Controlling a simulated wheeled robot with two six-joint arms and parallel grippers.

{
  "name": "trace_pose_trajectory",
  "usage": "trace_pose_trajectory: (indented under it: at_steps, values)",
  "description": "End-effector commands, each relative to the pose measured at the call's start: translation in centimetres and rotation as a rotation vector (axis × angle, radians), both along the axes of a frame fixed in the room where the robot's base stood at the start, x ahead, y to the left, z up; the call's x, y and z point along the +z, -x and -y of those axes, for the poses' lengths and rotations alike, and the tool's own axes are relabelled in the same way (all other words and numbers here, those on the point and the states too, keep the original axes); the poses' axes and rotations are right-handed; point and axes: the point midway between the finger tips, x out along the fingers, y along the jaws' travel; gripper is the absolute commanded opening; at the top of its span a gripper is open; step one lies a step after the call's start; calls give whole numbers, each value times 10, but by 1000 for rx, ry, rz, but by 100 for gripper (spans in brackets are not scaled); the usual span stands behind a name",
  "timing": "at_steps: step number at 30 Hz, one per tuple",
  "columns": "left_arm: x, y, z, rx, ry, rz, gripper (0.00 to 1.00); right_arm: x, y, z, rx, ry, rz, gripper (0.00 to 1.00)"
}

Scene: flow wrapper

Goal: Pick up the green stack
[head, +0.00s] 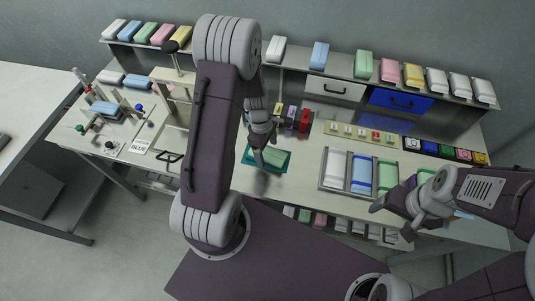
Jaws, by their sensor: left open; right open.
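A green stack (388,177) lies in the right compartment of a three-part tray (343,190), beside blue and white stacks. My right gripper (392,215) is open, just in front of the tray's right end and close to that green stack; I see nothing between its fingers. My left gripper (262,150) is open over a teal tray (284,167) that holds another green piece (273,157); the fingers partly cover it, and I cannot tell whether they touch it. Another green stack (363,66) sits on the back shelf.
The back shelf (340,70) carries a row of coloured stacks above a blue drawer (400,101). Small coloured blocks (303,121) stand behind the teal tray. A fixture with coloured knobs (104,125) is at the left. A dark strip of colour tiles (445,151) lies at the right.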

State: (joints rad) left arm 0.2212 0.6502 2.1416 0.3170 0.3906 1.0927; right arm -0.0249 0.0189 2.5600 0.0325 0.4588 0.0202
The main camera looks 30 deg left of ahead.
Motion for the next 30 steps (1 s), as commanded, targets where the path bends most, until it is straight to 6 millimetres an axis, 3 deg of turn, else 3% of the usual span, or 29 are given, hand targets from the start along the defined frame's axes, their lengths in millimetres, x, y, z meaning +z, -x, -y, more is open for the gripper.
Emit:
trace_pose_trajectory:
  at_steps: [7, 8, 14, 15, 23, 30]
  values:
    - [-4, 0, 1, 0, -1, 2, 80, -1, 0, 0, 0, 0, 0, 79]
    - [-4, 0, 1, 0, -1, 1, 75, -1, 0, 0, 0, 0, 0, 79]
    - [-4, 0, 0, 0, 0, 1, 19, -1, 0, 0, 0, 0, 0, 79]
    - [-4, 0, 0, 0, 0, 1, 16, -1, 0, 0, 0, 0, 0, 79]
    - [-2, -1, 0, 0, 0, 2, 16, 0, 0, 0, 0, 0, 0, 79]
    - [28, -2, 0, 1, -1, 6, 16, 5, 0, 0, 0, 0, 0, 79]
